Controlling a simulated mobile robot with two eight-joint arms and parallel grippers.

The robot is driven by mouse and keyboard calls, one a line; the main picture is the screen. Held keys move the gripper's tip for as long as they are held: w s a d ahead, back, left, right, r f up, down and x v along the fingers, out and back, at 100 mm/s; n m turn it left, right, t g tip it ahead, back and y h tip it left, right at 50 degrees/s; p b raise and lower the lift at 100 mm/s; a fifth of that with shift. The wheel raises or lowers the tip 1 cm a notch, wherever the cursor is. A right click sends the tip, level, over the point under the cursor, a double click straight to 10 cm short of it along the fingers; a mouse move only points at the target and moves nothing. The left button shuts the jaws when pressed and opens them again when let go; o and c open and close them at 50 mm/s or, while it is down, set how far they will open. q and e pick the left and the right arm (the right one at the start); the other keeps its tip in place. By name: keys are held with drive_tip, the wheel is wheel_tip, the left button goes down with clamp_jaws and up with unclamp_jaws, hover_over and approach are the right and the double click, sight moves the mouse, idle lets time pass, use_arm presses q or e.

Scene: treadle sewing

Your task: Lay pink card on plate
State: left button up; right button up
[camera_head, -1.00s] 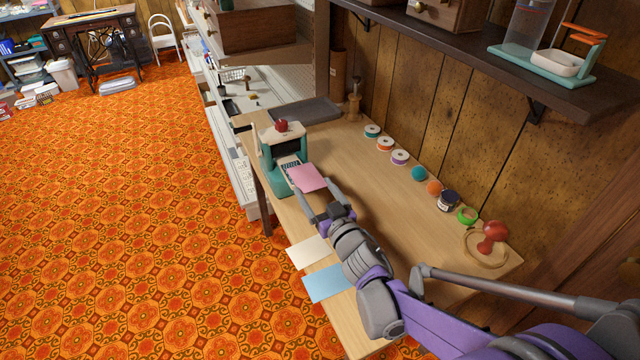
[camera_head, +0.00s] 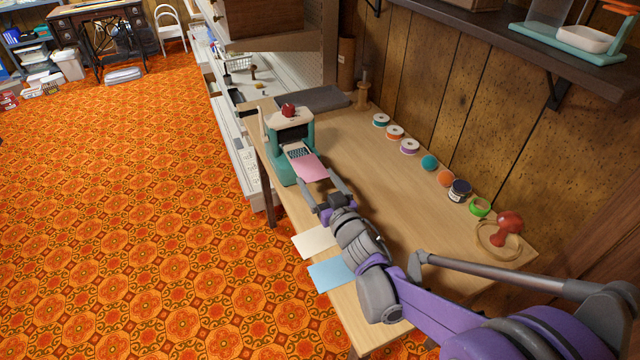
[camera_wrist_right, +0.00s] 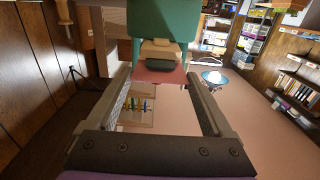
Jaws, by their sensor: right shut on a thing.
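The pink card (camera_head: 312,168) is at the front of the teal press (camera_head: 308,136), just below its dark grid-marked plate (camera_head: 299,151). My right gripper (camera_head: 324,183) is shut on the card, its fingers spread wide at either side of it. In the right wrist view the card (camera_wrist_right: 160,76) spans between the fingertips (camera_wrist_right: 160,88), in front of the press (camera_wrist_right: 160,20). Whether the card touches the plate cannot be told. My left gripper is not in view.
A cream card (camera_head: 314,242) and a blue card (camera_head: 331,274) lie at the table's front edge. A grey tray (camera_head: 322,98) lies behind the press. The table's middle is clear.

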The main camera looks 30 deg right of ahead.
drive_tip(key=shift+w+f, duration=0.15)
drive_tip(key=o, duration=1)
drive_tip(key=shift+o, duration=0.2)
wheel_tip(320, 180, up, 10)
drive_tip(key=p, duration=0.3)
